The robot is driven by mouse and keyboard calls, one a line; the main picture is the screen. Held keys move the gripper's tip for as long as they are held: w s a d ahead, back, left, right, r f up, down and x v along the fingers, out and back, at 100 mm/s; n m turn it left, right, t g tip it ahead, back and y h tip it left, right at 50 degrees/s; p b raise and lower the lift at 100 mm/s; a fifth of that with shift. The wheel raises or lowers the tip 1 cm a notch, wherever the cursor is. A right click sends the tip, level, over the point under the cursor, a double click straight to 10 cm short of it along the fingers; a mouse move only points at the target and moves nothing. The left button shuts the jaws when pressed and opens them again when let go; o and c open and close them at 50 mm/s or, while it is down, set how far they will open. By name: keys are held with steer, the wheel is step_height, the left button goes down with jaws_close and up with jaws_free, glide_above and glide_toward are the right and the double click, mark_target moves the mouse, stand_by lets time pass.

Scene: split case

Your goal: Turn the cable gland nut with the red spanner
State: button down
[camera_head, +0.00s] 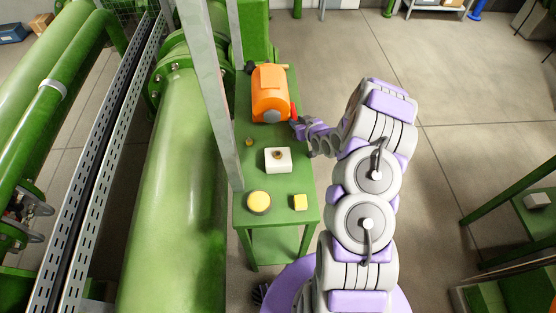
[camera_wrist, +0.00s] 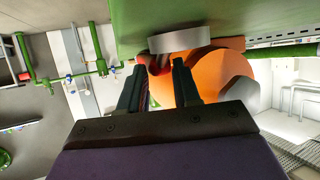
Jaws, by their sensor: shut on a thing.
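My gripper (camera_head: 297,122) is at the right side of the orange casing (camera_head: 268,92) on the green table. It is shut on a small red piece (camera_head: 294,113), which looks like the red spanner. In the wrist view the red piece (camera_wrist: 152,62) lies between the dark fingertips (camera_wrist: 158,70), close to the orange casing (camera_wrist: 218,70) and a grey round end (camera_wrist: 180,39). Most of the spanner is hidden by the fingers and the grey end. I cannot make out the cable gland nut or whether the spanner touches it.
The green table (camera_head: 240,225) also carries a white box (camera_head: 287,165) with a brown knob, a small brass piece (camera_head: 249,142), a yellow disc (camera_head: 259,201) and a yellow block (camera_head: 300,202). A grey post (camera_head: 208,80) and large green pipe (camera_head: 180,170) stand left. Open floor lies right.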

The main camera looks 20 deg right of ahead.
steer(key=shift+a+r, duration=0.1)
steer(key=shift+r, duration=0.05)
steer(key=shift+w+r+p, duration=0.1)
steer(key=shift+r+p, duration=1.1)
steer(key=shift+r, duration=1.8)
steer(key=shift+r, duration=0.1)
